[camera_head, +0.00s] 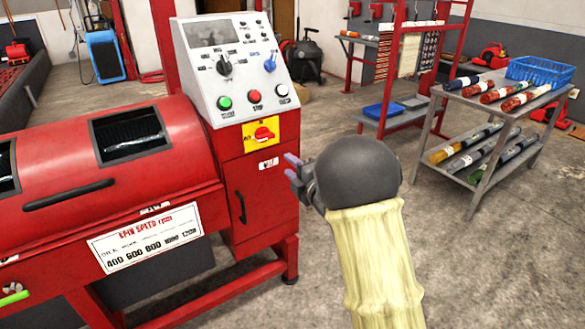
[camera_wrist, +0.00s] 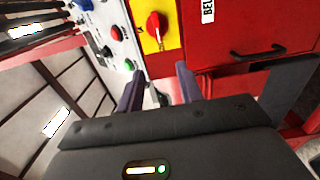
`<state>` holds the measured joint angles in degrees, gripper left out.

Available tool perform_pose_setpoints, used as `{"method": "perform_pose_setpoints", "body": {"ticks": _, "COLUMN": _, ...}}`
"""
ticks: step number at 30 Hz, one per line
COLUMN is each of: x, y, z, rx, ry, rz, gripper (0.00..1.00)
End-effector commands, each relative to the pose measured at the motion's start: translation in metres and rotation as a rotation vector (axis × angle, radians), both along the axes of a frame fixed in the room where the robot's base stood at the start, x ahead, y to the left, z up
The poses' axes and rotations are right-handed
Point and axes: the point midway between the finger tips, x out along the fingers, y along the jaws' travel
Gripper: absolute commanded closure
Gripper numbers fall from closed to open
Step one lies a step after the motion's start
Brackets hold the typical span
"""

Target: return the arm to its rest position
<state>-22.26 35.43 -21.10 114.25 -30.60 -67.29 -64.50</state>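My gripper (camera_head: 293,167) is at the end of my arm, which has a pale yellow sleeve and a dark grey rounded wrist, in the middle of the head view. Its fingers point left toward the red machine's control cabinet (camera_head: 262,190). In the wrist view the two purple-grey fingers of my gripper (camera_wrist: 160,88) stand apart with nothing between them. A red rotary switch on a yellow plate (camera_wrist: 156,28) lies beyond the fingertips. I see no contact with the cabinet, though the exact gap is hard to judge.
The red spin machine (camera_head: 150,180) fills the left, with its control panel (camera_head: 232,65) above the cabinet. A grey shelf cart (camera_head: 475,145) with rolled rugs and a blue basket (camera_head: 540,71) stands right. A red rack (camera_head: 395,60) stands behind. Concrete floor right of my arm is clear.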

Motion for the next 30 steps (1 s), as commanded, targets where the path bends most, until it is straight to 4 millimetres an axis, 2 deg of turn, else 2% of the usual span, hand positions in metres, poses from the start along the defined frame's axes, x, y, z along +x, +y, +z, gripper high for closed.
{"method": "perform_pose_setpoints", "body": {"ticks": 12, "x": -0.002, "y": -0.005, "z": 0.0, "rx": 0.01, "ry": 0.018, "rz": -0.015, "gripper": 0.64}}
{"method": "perform_pose_setpoints", "body": {"ticks": 16, "x": -0.005, "y": -0.026, "z": -0.004, "rx": 0.066, "ry": 0.123, "rz": -0.099, "gripper": 0.64}}
{"method": "perform_pose_setpoints", "body": {"ticks": 19, "x": -0.013, "y": -0.053, "z": -0.013, "rx": 0.153, "ry": 0.271, "rz": -0.216, "gripper": 0.64}}
{"method": "perform_pose_setpoints", "body": {"ticks": 23, "x": -0.04, "y": -0.092, "z": -0.03, "rx": 0.304, "ry": 0.501, "rz": -0.404, "gripper": 0.64}}
{"method": "perform_pose_setpoints", "body": {"ticks": 26, "x": -0.069, "y": -0.116, "z": -0.045, "rx": 0.426, "ry": 0.672, "rz": -0.551, "gripper": 0.64}}
{"method": "perform_pose_setpoints", "body": {"ticks": 30, "x": -0.121, "y": -0.142, "z": -0.066, "rx": 0.597, "ry": 0.898, "rz": -0.764, "gripper": 0.64}}
